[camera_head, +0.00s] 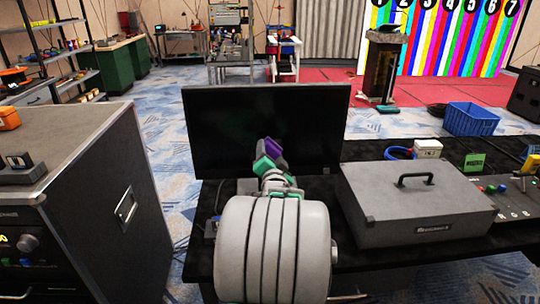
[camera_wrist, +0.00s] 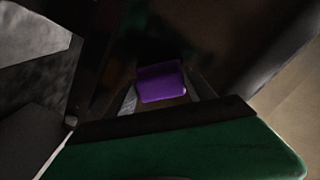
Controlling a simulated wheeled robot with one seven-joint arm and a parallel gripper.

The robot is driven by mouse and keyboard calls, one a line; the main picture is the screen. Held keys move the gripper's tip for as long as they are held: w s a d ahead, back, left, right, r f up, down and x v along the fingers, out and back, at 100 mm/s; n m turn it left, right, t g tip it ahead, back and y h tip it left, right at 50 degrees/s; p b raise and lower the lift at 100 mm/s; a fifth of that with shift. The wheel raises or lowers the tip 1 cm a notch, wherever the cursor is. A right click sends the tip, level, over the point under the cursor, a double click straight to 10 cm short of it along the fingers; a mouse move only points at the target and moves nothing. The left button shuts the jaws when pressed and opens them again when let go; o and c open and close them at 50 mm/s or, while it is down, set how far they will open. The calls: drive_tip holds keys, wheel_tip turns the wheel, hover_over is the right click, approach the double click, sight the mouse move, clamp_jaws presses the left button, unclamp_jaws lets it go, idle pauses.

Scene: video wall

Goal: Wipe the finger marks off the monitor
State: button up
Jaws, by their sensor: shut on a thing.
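The monitor (camera_head: 222,128) is a wide dark screen standing upright on the black table in the head view. No finger marks can be made out on its dark face. My gripper (camera_head: 271,155) is in front of the screen, a little right of its middle. It is shut on a purple wiping pad (camera_wrist: 161,84), seen between the two grey fingers in the wrist view. The pad is close to the screen; I cannot tell whether it touches. My arm hides the monitor's lower middle.
A grey case (camera_head: 415,205) with a black handle lies on the table right of the monitor. Behind it are a blue cable roll (camera_head: 397,153) and a white box (camera_head: 428,149). A control panel (camera_head: 505,195) is at far right. A large grey cabinet (camera_head: 95,215) stands left.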

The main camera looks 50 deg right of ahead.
sight(281, 148)
drive_tip(key=shift+b+x, duration=0.4)
drive_tip(key=shift+x, duration=0.65)
drive_tip(key=shift+s, duration=0.15)
drive_tip(key=shift+s+d+f+b, duration=0.2)
drive_tip(key=shift+s+d+b, duration=0.65)
drive_tip(key=shift+s+b, duration=0.2)
drive_tip(key=shift+s+d+r+b, duration=0.1)
drive_tip(key=shift+s+d+b, duration=0.25)
drive_tip(key=shift+s, duration=0.1)
drive_tip(key=shift+w+d+b, duration=0.1)
drive_tip(key=shift+b, duration=0.2)
drive_tip(key=shift+w+r, duration=0.1)
drive_tip(key=shift+r, duration=0.05)
drive_tip(key=shift+w+a+r, duration=0.1)
drive_tip(key=shift+w+a, duration=1.2)
drive_tip(key=shift+w, duration=0.2)
drive_tip(key=shift+a, duration=0.1)
